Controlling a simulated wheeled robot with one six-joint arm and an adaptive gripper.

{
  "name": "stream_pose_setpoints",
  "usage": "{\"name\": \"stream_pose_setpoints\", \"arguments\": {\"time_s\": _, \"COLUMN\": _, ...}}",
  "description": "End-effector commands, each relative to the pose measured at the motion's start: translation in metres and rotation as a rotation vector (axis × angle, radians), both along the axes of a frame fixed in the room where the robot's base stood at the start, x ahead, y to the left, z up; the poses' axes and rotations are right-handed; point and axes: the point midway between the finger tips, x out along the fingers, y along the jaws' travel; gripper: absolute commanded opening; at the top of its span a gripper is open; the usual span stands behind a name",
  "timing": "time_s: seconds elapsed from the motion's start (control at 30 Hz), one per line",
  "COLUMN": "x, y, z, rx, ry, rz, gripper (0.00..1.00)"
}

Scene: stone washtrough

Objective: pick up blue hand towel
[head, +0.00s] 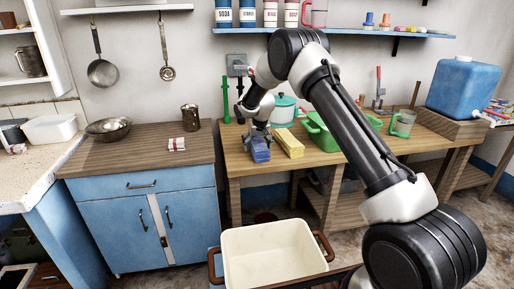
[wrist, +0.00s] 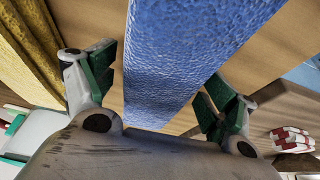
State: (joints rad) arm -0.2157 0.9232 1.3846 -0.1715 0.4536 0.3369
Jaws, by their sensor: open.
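The blue hand towel (head: 260,154) lies folded on the wooden table, near its front left edge, in the head view. In the wrist view the blue hand towel (wrist: 190,50) fills the middle as a textured blue strip. My gripper (head: 258,136) is over the towel's far end. In the wrist view my gripper (wrist: 164,92) is open, with one green-padded finger on each side of the towel. The gap between each finger and the towel is small; I cannot tell whether either one touches it.
A yellow folded towel (head: 289,143) lies just right of the blue one. A teal-lidded pot (head: 284,108) and a green basket (head: 322,134) stand behind and to the right. A cream tub (head: 268,255) stands below, in front of the table. A blue cabinet (head: 150,222) is at left.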

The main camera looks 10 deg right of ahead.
Motion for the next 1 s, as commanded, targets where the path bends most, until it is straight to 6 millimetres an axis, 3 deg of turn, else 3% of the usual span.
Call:
{"name": "stream_pose_setpoints", "arguments": {"time_s": 0.17, "x": 0.0, "y": 0.0, "z": 0.0, "rx": 0.0, "ry": 0.0, "rz": 0.0, "gripper": 0.86}}
{"name": "stream_pose_setpoints", "arguments": {"time_s": 0.47, "x": 0.0, "y": 0.0, "z": 0.0, "rx": 0.0, "ry": 0.0, "rz": 0.0, "gripper": 0.33}}
{"name": "stream_pose_setpoints", "arguments": {"time_s": 0.77, "x": 0.0, "y": 0.0, "z": 0.003, "rx": 0.0, "ry": -0.001, "rz": 0.0, "gripper": 0.32}}
{"name": "stream_pose_setpoints", "arguments": {"time_s": 1.0, "x": 0.001, "y": 0.0, "z": 0.045, "rx": 0.0, "ry": -0.004, "rz": 0.0, "gripper": 0.32}}
